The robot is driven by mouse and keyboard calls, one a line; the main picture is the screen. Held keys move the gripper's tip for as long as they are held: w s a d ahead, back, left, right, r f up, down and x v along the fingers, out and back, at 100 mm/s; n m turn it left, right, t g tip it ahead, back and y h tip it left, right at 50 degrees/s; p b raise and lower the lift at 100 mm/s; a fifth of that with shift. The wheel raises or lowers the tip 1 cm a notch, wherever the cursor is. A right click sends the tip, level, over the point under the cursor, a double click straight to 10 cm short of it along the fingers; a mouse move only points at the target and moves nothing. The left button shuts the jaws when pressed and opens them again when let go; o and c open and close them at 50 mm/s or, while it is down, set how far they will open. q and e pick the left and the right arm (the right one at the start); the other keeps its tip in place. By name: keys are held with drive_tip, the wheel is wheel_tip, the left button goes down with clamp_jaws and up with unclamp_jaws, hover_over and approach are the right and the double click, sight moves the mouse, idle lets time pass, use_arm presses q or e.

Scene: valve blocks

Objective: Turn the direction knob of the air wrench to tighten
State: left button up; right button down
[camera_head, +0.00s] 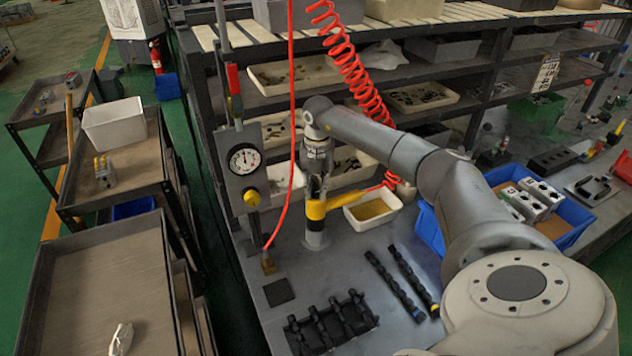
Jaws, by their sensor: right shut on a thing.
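The air wrench (344,198) is yellow and stands nose-down in a grey holder (315,240) on the workbench, with its yellow handle pointing right. A red coiled hose (352,70) runs down to the handle's end. My right gripper (316,190) points straight down and is shut on the top of the air wrench. The direction knob is hidden by the fingers, so its setting cannot be told. My left gripper is out of view.
A tray of yellow parts (372,210) stands right behind the handle. A straight red hose (291,130) hangs left of the gripper, near a gauge panel (243,160). Black racks of parts (332,322) lie in front. A blue bin (570,215) with metal blocks is at right.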

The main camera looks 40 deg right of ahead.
sight(317, 192)
drive_tip(key=shift+m, duration=0.6)
drive_tip(key=c, duration=1.3)
unclamp_jaws()
drive_tip(key=shift+o, duration=0.2)
drive_tip(key=shift+r, duration=0.15)
wheel_tip(317, 192, up, 12)
drive_tip(key=shift+s, duration=0.15)
drive_tip(key=shift+d, duration=0.1)
